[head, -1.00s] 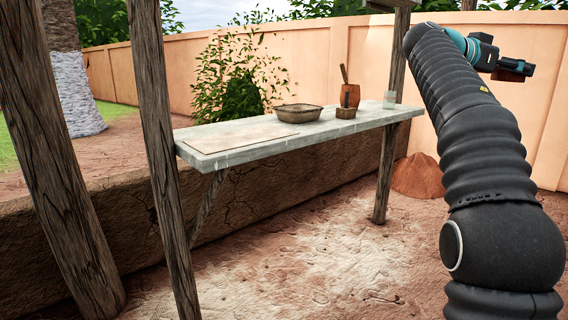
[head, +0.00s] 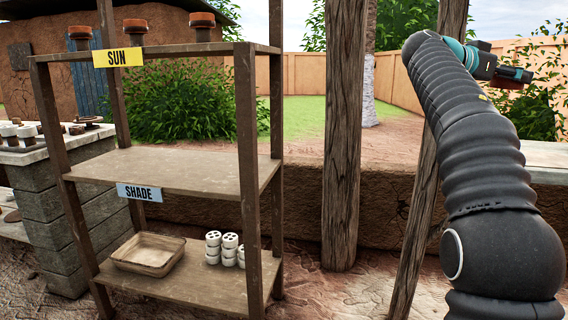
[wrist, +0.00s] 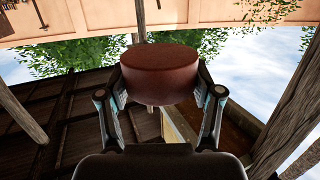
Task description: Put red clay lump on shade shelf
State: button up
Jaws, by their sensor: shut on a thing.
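The red clay lump (wrist: 160,72) is a smooth, dark red, round block held between both fingers of my gripper (wrist: 160,100) in the wrist view. In the head view my gripper (head: 514,78) is raised at the upper right, far from the rack, with the lump small and dark in it. The shade shelf (head: 170,170) is the middle board of a wooden rack at the left. Its front edge carries a blue SHADE label (head: 139,192). The visible top of this shelf is bare.
The top shelf has a yellow SUN label (head: 118,57) and several clay pieces. The bottom shelf holds a tray (head: 148,254) and several white cylinders (head: 229,246). A wooden post (head: 344,150) and a leaning post (head: 422,180) stand between the rack and my arm.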

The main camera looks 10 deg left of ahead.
aim_at(114, 169)
jog(key=u, duration=2.2)
jog(key=i, duration=2.15)
